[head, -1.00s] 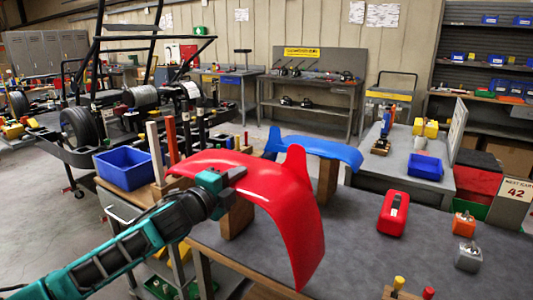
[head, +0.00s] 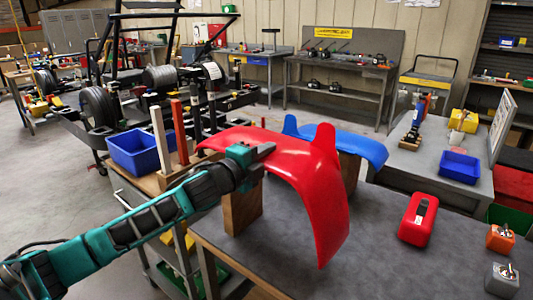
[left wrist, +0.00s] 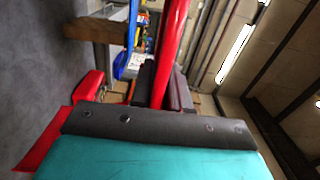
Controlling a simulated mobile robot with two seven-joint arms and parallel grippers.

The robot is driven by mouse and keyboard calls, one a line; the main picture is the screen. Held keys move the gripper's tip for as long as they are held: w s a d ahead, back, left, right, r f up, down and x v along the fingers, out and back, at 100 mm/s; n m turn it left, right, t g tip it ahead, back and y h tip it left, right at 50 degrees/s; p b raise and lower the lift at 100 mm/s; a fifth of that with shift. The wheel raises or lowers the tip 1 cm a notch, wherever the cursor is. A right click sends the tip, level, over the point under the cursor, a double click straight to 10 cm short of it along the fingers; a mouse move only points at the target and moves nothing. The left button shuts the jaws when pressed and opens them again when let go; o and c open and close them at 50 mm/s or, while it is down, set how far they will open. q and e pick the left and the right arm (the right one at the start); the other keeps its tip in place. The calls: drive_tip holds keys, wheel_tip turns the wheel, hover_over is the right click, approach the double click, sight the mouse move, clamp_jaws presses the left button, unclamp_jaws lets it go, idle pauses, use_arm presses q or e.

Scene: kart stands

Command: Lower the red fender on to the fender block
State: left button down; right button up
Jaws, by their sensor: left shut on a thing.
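The red fender (head: 318,190) is a curved glossy shell with an upright fin. My left gripper (head: 262,153) is shut on its near left edge. The fender is over the near wooden block (head: 242,210) on the grey table, its long end hanging down to the right. The block's top is hidden by the fender and gripper, so I cannot tell whether they touch. In the left wrist view the fender (left wrist: 174,45) shows as a red strip at the dark jaws, with a wooden block (left wrist: 95,30) at upper left. My right gripper is out of view.
A blue fender (head: 362,148) rests on another wooden block (head: 349,172) just behind. A red case (head: 418,218) and orange (head: 500,238) and grey (head: 502,280) blocks stand to the right. A blue bin (head: 140,152) and upright posts (head: 179,132) are at left. The table's front middle is clear.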

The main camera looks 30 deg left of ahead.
use_arm(q)
wheel_tip(320, 180, down, 7)
drive_tip(key=b, duration=0.5)
drive_tip(key=shift+f, duration=0.15)
idle(0.4)
idle(0.5)
drive_tip(key=c, duration=1.1)
unclamp_jaws()
drive_tip(key=shift+c, duration=0.2)
drive_tip(key=shift+o, duration=0.5)
drive_tip(key=shift+f, duration=0.2)
drive_tip(key=shift+s, duration=0.1)
drive_tip(key=shift+s+a+p, duration=0.15)
drive_tip(key=shift+s+p, duration=0.15)
drive_tip(key=shift+s, duration=1.15)
drive_tip(key=shift+s+a+p, duration=0.1)
drive_tip(key=shift+s+p, duration=0.2)
drive_tip(key=shift+s, duration=1.1)
